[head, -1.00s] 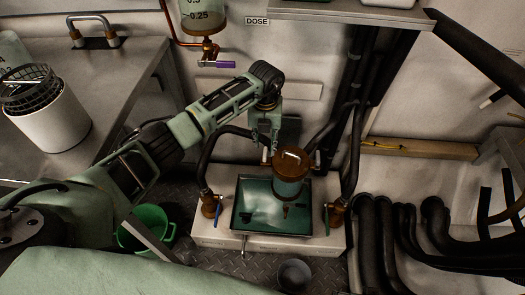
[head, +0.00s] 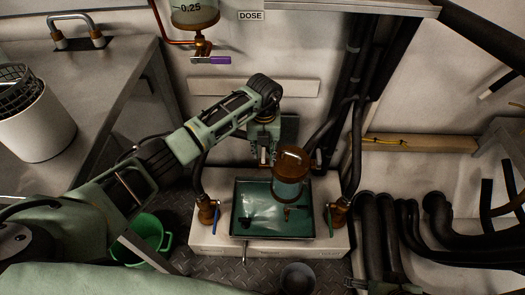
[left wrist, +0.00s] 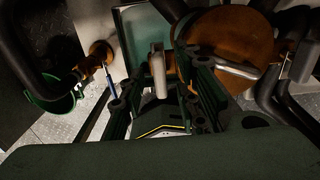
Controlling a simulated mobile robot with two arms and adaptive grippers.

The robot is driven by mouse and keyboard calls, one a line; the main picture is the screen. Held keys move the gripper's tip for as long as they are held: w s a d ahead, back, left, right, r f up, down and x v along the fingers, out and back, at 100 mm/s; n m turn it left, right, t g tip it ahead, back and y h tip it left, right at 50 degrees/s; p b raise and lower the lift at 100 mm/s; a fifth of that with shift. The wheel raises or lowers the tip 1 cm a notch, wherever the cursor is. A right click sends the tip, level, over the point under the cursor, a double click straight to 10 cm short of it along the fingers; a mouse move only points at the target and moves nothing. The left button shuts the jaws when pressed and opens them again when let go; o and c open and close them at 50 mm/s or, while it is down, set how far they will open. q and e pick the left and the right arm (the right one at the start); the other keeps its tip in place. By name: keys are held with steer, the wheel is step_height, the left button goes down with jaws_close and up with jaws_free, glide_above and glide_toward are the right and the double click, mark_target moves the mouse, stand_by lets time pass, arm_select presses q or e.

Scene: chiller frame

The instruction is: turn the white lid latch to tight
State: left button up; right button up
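A canister with a brown lid (head: 292,160) and a clear blue-green body (head: 287,190) stands over the teal tray (head: 236,222). My left gripper (head: 262,150) is at the left side of the lid, pointing down. In the left wrist view, its two dark fingers (left wrist: 157,88) are apart. A white latch-like bar (left wrist: 157,68) shows between them, with a gap visible on its left; contact on the right is unclear. A second pale bar (left wrist: 236,68) lies against the copper-brown lid (left wrist: 235,35). A dark part at the bottom edge of the head view may be my right gripper.
Brass valves with a blue handle (head: 206,211) and a green handle (head: 338,212) flank the tray. Black hoses rise behind it. A green bucket (head: 146,236) and a small grey bowl (head: 297,278) are on the floor. A counter with a white bin (head: 38,125) stands left.

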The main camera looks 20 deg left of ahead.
arm_select(q)
jaws_close()
